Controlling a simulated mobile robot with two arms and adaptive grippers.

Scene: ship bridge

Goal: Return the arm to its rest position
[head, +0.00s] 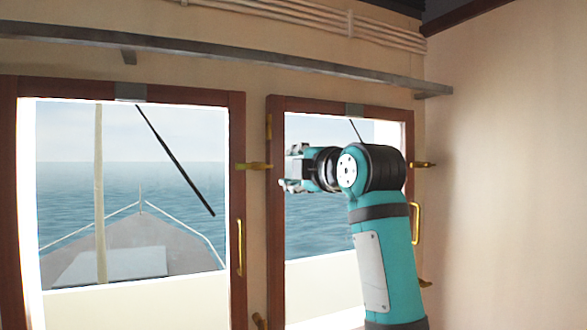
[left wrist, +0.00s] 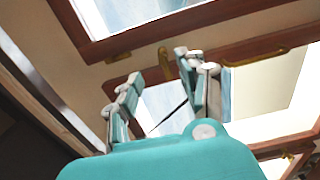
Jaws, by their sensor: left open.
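My left gripper (head: 292,168) is raised in front of the right-hand window in the head view, pointing left. Its teal arm comes up from the bottom, right of centre. In the left wrist view, the gripper (left wrist: 157,84) has its fingers spread apart with nothing between them. In that view the window frames and wall show tilted behind the fingers. I cannot tell how far the fingers are from the window. My right gripper is in neither view.
Two wood-framed windows, the left one (head: 236,200) and the right one (head: 275,220), have brass latches and handles (head: 416,224). A grey rail (head: 250,62) runs above them. A bare wall (head: 510,170) stands at the right. Sea and a ship's bow show outside.

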